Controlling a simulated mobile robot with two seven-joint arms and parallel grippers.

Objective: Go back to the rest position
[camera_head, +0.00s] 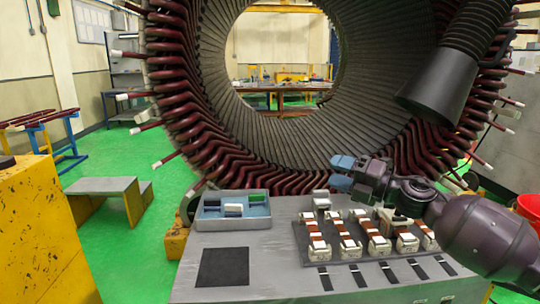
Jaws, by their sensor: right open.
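My right gripper (342,173) comes in from the right, above the grey table and in front of the stator. Its two blue fingertips point left, one above the other with a gap between them. It is open and I see nothing between the fingers. Below it on the table, a dark board (300,243) carries several brown-and-white pieces (349,246) in a row. A small pale block stands just behind the board. My left gripper is not in view.
The large stator (214,100) with dark red windings fills the back. A dark ribbed cylinder (440,90) hangs at upper right. On the grey table (190,270) are a blue-grey tray (234,222) with blocks, a black square (222,267) and several black strips.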

